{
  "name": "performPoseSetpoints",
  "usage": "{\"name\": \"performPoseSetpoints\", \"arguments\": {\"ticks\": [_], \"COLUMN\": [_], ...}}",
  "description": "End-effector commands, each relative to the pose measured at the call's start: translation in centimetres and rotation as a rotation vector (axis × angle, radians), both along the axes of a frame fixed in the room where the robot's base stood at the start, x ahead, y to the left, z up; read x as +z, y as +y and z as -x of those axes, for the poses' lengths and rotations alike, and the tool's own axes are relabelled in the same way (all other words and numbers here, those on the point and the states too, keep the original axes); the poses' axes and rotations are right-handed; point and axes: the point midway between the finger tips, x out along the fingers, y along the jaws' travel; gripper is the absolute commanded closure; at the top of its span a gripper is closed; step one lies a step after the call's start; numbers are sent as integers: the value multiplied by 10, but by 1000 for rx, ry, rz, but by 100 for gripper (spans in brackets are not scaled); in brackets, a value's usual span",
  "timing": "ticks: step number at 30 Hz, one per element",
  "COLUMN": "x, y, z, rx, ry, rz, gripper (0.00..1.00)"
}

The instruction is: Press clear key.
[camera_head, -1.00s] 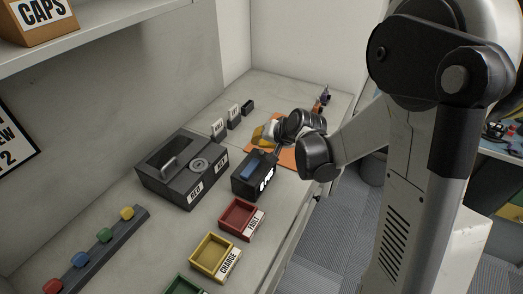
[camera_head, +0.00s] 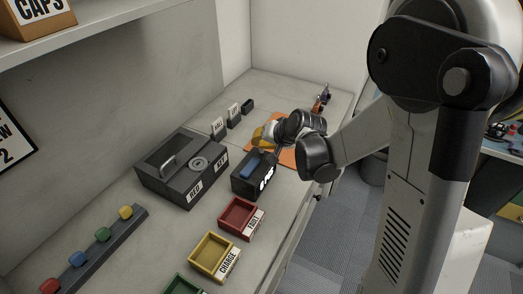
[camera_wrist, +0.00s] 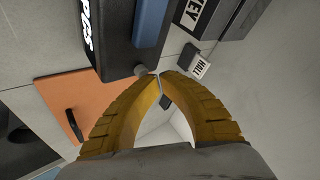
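My gripper (camera_wrist: 160,76) has its two yellow fingers brought together at the tips in the wrist view, with nothing visible between them. In the head view the gripper (camera_head: 264,136) is just beyond the black box (camera_head: 243,184) with a blue bar (camera_head: 257,161) on top. The same black box (camera_wrist: 117,45) and blue bar (camera_wrist: 152,22) show in the wrist view. No key marked clear is readable.
A larger dark unit (camera_head: 178,185) with a handle and round dial stands left of the black box. Red (camera_head: 238,218) and yellow (camera_head: 211,257) trays lie nearer. An orange mat (camera_head: 287,154) lies under the gripper. Small label cards (camera_head: 233,112) stand behind.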

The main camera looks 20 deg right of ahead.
Motion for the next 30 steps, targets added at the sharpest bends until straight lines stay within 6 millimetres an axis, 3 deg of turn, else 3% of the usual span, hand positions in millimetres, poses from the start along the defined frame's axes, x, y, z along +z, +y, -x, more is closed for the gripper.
{"name": "performPoseSetpoints", "arguments": {"ticks": [30], "x": [-9], "y": [0], "z": [0], "rx": [0], "ry": [0], "rz": [0], "gripper": [100]}}
